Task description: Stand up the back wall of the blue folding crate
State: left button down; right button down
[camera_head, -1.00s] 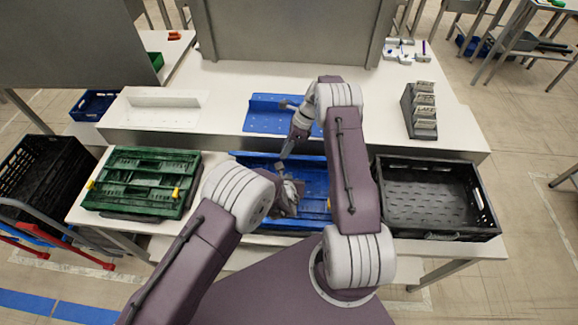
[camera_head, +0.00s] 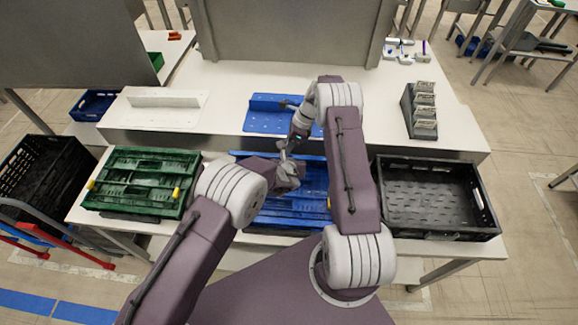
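The blue folding crate (camera_head: 306,205) lies low on the near table, between a green crate and a black crate. My two arms cover much of it, and I cannot tell the state of its back wall (camera_head: 312,161). My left gripper (camera_head: 284,154) is over the back part of the crate, at the left of its middle. Its fingers are small and partly merged with the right gripper, so I cannot tell open from shut. My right gripper (camera_head: 287,146) points down near the crate's back edge, close to the left one. Its opening is unclear.
A folded green crate (camera_head: 142,180) lies at left and an open black crate (camera_head: 432,198) stands at right. Behind are a blue plate with an upright strip (camera_head: 262,116), a similar white one (camera_head: 165,108), and a grey card holder (camera_head: 420,110).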

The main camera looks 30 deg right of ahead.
jog(key=c, duration=1.5)
grip_release()
jog(key=shift+w+d+f+h, duration=0.3)
jog(key=shift+w+d+f, duration=0.1)
jog(key=shift+w+d, duration=0.1)
jog(key=shift+o, duration=1.1)
jog(key=shift+w+d+f, duration=0.1)
jog(key=shift+w+f, duration=0.05)
jog(key=shift+w, duration=0.05)
jog(key=shift+w+d+f, duration=0.15)
pick_arm(q)
jog(key=shift+w+d+f, duration=0.2)
jog(key=shift+w+f, duration=0.1)
jog(key=shift+w, duration=0.25)
jog(key=shift+r, duration=0.1)
pick_arm(e)
jog(key=v, duration=0.3)
jog(key=shift+w+d+r, duration=0.2)
jog(key=shift+r, duration=0.15)
pick_arm(q)
jog(key=b+v, duration=0.2)
jog(key=v, duration=0.6)
jog(key=shift+s+r+b, duration=0.15)
jog(key=shift+r+b, duration=0.05)
jog(key=shift+b, duration=0.15)
pick_arm(e)
jog(key=shift+s+d+r, duration=0.5)
jog(key=shift+d+r, duration=0.05)
jog(key=shift+r, duration=0.1)
